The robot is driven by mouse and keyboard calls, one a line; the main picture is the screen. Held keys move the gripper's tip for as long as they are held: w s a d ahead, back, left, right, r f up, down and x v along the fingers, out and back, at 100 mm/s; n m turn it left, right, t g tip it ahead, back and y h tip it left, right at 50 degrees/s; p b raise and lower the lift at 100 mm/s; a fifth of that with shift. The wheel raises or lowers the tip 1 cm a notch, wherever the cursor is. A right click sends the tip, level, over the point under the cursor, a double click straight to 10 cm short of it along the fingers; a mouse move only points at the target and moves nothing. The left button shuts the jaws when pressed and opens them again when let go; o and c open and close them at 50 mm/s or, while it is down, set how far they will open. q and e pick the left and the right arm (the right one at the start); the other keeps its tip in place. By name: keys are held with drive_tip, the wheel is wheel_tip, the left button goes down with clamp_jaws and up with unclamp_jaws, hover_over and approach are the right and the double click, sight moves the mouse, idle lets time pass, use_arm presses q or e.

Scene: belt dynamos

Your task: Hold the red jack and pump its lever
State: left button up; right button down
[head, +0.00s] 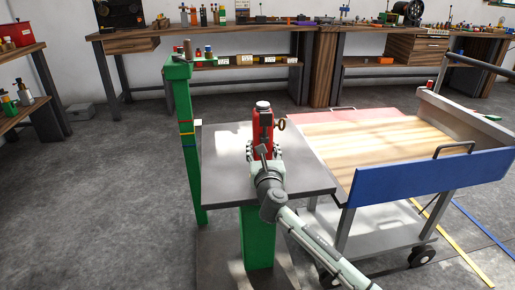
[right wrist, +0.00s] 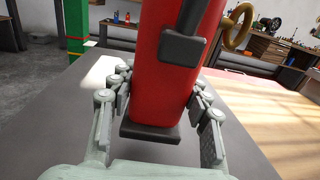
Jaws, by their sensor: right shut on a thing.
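The red jack (head: 262,128) stands upright on the small grey-topped table (head: 225,185) with the green post. It has a black part along its side and a brass ring (head: 281,124) at its right near the top. It fills the middle of the right wrist view (right wrist: 180,75), with a dark foot at its bottom. My right gripper (head: 264,152) is shut around the lower body of the jack, one finger on each side. I cannot make out the lever clearly. My left gripper is in neither view.
A green post (head: 180,130) rises at the table's left edge. A cart (head: 385,150) with a wooden top and blue panel (head: 430,180) stands close on the right. A long workbench (head: 240,38) with tools runs along the back wall. Open floor lies to the left.

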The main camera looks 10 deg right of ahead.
sight(270, 149)
drive_tip(key=shift+w+d+f+b, duration=0.4)
drive_tip(key=shift+d+f, duration=0.1)
drive_tip(key=shift+d, duration=0.15)
drive_tip(key=shift+w+d+f+b, duration=0.35)
drive_tip(key=shift+w+d+f, duration=0.1)
drive_tip(key=shift+d, duration=0.2)
drive_tip(key=shift+f+b, duration=0.3)
drive_tip(key=shift+f, duration=0.3)
drive_tip(key=shift+s, duration=0.1)
idle(0.7)
drive_tip(key=shift+f, duration=0.1)
